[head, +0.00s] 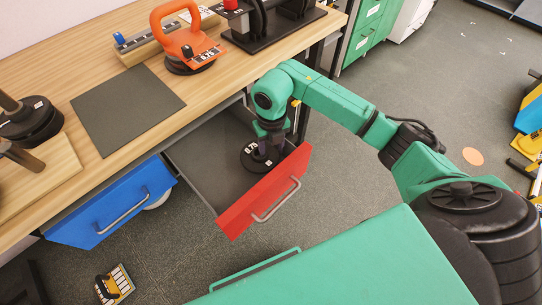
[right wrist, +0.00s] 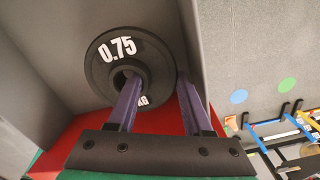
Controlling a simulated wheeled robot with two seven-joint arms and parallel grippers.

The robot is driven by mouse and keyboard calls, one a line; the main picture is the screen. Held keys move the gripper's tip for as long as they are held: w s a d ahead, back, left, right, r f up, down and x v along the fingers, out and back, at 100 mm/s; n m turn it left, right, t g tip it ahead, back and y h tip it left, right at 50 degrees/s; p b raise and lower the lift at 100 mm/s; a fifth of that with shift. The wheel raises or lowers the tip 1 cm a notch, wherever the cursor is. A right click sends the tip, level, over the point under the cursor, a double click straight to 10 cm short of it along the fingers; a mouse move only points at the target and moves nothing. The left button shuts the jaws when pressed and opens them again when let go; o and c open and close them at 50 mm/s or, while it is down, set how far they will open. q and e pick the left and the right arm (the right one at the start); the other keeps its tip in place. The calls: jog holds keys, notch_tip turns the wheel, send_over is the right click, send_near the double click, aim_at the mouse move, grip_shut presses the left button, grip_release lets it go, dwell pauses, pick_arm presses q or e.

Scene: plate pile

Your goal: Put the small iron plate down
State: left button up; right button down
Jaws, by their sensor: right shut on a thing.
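The small iron plate (head: 249,163) is a black disc marked 0.75. It is inside the open red-fronted drawer (head: 265,196), near the front panel. My right gripper (head: 264,149) reaches down into the drawer and is shut on the plate. In the right wrist view the plate (right wrist: 103,79) shows its hole and white lettering. One finger of the gripper (right wrist: 160,80) goes into the hole and the other is outside the rim. I cannot tell whether the plate touches the drawer floor. My left gripper is not in view.
A blue-fronted drawer (head: 112,212) is to the left. On the wooden table (head: 215,92) are a dark mat (head: 126,106), an orange handled weight (head: 184,36) and stacked black plates (head: 32,122). The drawer floor (head: 205,152) left of the plate is clear.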

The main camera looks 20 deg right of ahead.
aim_at(271, 154)
notch_tip(271, 154, down, 4)
jog(key=shift+f, duration=0.1)
jog(key=shift+f, duration=0.1)
jog(key=c, duration=0.6)
grip_release()
